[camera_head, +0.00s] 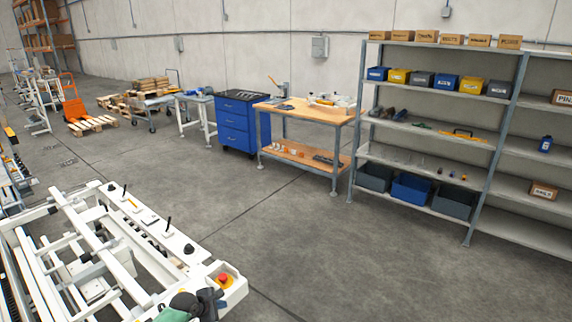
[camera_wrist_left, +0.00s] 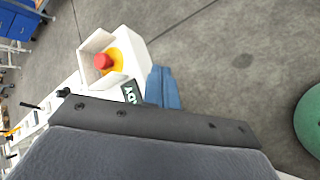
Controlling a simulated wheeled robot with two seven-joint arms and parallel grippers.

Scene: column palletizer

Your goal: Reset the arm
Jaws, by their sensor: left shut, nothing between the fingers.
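My left gripper (camera_head: 211,297) is at the bottom of the head view, dark, just beside the end of the white machine frame (camera_head: 118,222). In the left wrist view its blue-grey fingers (camera_wrist_left: 163,88) are together with nothing between them. A red push button (camera_head: 223,277) on a yellow base sits on the white end box of the frame, close to the fingertips. The button also shows in the left wrist view (camera_wrist_left: 103,61), left of the fingers, with a gap between. My right gripper is in neither view.
A wooden-topped workbench (camera_head: 307,112), a blue drawer cabinet (camera_head: 238,124) and grey shelving (camera_head: 440,133) with bins stand along the wall. An orange pallet jack (camera_head: 73,104) is at far left. The concrete floor (camera_head: 330,245) right of the frame is clear.

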